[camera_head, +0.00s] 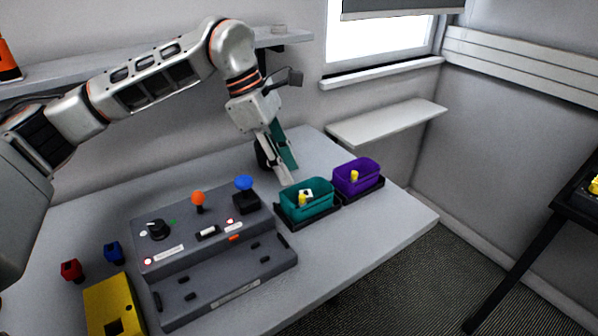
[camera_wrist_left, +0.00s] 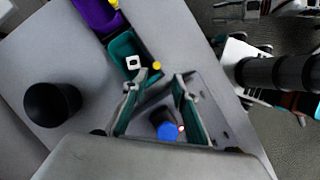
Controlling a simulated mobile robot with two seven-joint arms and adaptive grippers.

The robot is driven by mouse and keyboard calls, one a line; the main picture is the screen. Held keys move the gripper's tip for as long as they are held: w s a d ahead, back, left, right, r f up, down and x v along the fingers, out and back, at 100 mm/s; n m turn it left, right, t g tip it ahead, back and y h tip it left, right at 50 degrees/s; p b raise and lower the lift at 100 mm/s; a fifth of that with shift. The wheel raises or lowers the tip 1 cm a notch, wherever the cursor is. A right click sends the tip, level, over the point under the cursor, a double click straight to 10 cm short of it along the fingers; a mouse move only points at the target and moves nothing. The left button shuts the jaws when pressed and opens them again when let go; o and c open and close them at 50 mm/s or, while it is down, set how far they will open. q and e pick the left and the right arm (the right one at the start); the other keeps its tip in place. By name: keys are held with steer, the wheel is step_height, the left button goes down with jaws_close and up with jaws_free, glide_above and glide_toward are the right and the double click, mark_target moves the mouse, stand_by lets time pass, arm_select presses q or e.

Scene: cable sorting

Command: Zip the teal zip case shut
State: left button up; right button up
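The teal zip case (camera_head: 309,208) is open at the top and sits in a black tray on the right part of the table. A white piece and a yellow piece show inside it. In the left wrist view, the teal case (camera_wrist_left: 121,48) is above the fingertips. My left gripper (camera_head: 289,174) is above the table, just behind and left of the case, pointing down. Its teal-lined fingers are spread, with nothing between them; they also show apart in the left wrist view (camera_wrist_left: 155,86).
A purple case (camera_head: 358,180) stands right of the teal one. A grey console (camera_head: 210,240) with an orange knob (camera_head: 198,199) and blue knob (camera_head: 244,183) is to the left. A black cylinder (camera_wrist_left: 52,103) stands on the table. A yellow block (camera_head: 112,300) is front left.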

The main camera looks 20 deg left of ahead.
mark_target(302, 196)
arm_select(q)
steer(key=x, duration=0.7)
steer(key=shift+w+f, duration=0.25)
steer(key=shift+w, duration=0.1)
steer(key=shift+c, duration=0.4)
jaws_close()
